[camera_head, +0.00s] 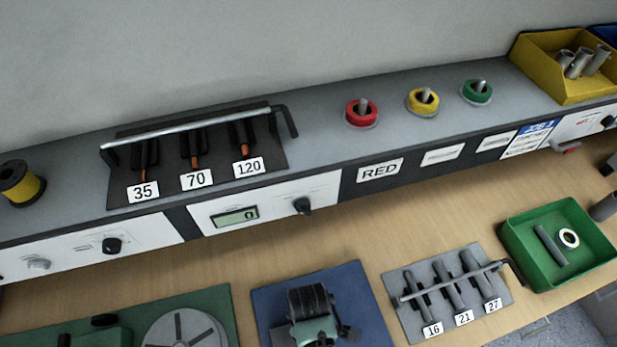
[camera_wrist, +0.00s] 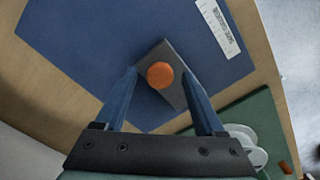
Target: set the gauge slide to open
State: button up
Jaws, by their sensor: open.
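In the wrist view, my gripper (camera_wrist: 160,88) is open, with its two blue fingers on either side of a grey, block-like piece (camera_wrist: 178,90) with a round orange knob (camera_wrist: 160,75) on top. The piece stands on a blue mat (camera_wrist: 85,50). I cannot tell whether the fingers touch it or stay above it. No marking names it as the gauge slide, and no open or closed mark is readable. My gripper does not show in the head view.
A white label (camera_wrist: 218,28) lies on the blue mat. A green mat (camera_wrist: 262,115) with a pale disc is close at the right. In the head view, a grey rack (camera_head: 408,318) marked 16, 21, 27 and a green tray (camera_head: 520,262) stand on the bench, below a grey shelf (camera_head: 310,118).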

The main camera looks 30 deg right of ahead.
jog(key=shift+c, duration=0.2)
grip_shut()
jog(key=shift+d, duration=0.1)
dwell(1.2)
